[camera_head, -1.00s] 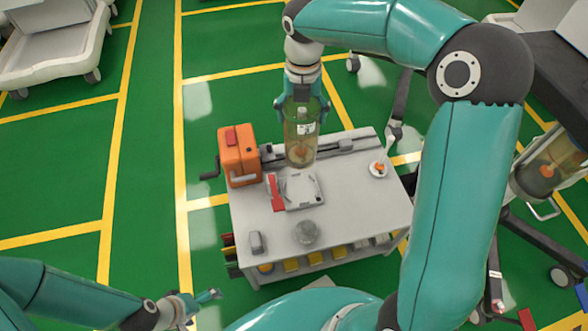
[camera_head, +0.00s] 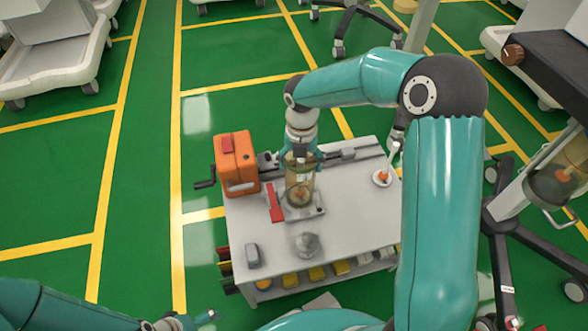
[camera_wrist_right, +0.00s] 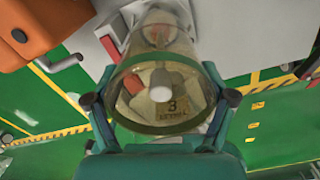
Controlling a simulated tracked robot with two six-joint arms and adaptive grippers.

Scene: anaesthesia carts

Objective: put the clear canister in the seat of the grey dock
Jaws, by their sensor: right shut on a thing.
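The clear canister (camera_head: 299,190) is upright, and my right gripper (camera_head: 300,163) is shut around its upper part. It also shows in the right wrist view (camera_wrist_right: 160,98) between the two fingers, with a label on its wall. Its lower end is over the grey dock (camera_head: 316,211) and hides the seat. I cannot tell whether it rests in the seat or is just above it. The dock's red lever (camera_head: 274,203) stands at its left side. My left gripper (camera_head: 207,317) is at the bottom edge, away from the cart, its jaws unclear.
The dock is on a light grey cart top (camera_head: 355,215). An orange box with a crank (camera_head: 236,165) stands at the back left.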

